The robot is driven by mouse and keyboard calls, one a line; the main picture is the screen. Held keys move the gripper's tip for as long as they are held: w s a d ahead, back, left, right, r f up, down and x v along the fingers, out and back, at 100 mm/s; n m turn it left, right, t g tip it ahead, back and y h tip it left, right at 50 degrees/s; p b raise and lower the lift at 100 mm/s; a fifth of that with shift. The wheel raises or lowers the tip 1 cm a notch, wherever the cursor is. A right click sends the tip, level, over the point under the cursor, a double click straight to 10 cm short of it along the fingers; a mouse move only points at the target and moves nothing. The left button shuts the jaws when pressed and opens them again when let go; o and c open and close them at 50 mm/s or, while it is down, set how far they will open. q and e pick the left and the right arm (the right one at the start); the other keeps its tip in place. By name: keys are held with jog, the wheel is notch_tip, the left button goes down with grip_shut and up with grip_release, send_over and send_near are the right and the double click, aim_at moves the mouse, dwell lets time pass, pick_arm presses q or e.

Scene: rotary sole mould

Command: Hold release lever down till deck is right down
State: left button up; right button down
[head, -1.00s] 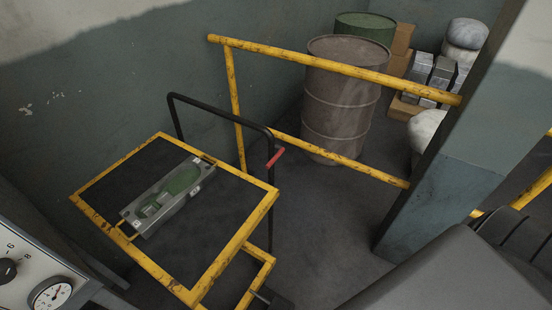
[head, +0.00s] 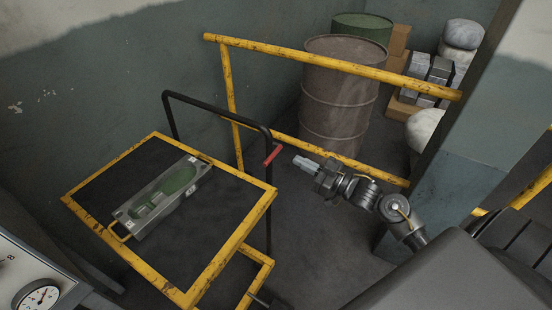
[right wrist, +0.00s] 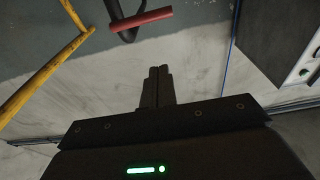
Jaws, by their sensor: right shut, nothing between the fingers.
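The release lever (head: 272,155) is a short red handle on the black push-bar (head: 222,106) of the lift cart. It also shows in the right wrist view (right wrist: 141,20), above and just left of my fingertips. The deck (head: 230,205) is a dark platform with a worn yellow rim, raised above the yellow base frame. A grey metal mould (head: 160,200) with a green sole shape lies on it. My right gripper (head: 297,160) is shut and empty, pointing left at the lever with a small gap. It also shows in the right wrist view (right wrist: 158,70). My left gripper is not in view.
A yellow guard rail (head: 330,65) runs behind the cart, with a rusty brown drum (head: 335,100) and a green drum (head: 362,25) beyond. A grey-green pillar (head: 470,150) stands at right. A panel with a dial (head: 38,297) is at lower left.

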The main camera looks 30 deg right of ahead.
jog(key=shift+a+r, duration=0.1)
jog(key=shift+r, duration=0.2)
jog(key=p+x, duration=0.3)
jog(key=x, duration=0.7)
jog(key=f, duration=0.2)
jog(key=f+p, duration=0.1)
jog(key=f, duration=0.1)
jog(key=shift+s, duration=0.4)
jog(key=shift+d+f, duration=0.1)
jog(key=shift+d, duration=0.1)
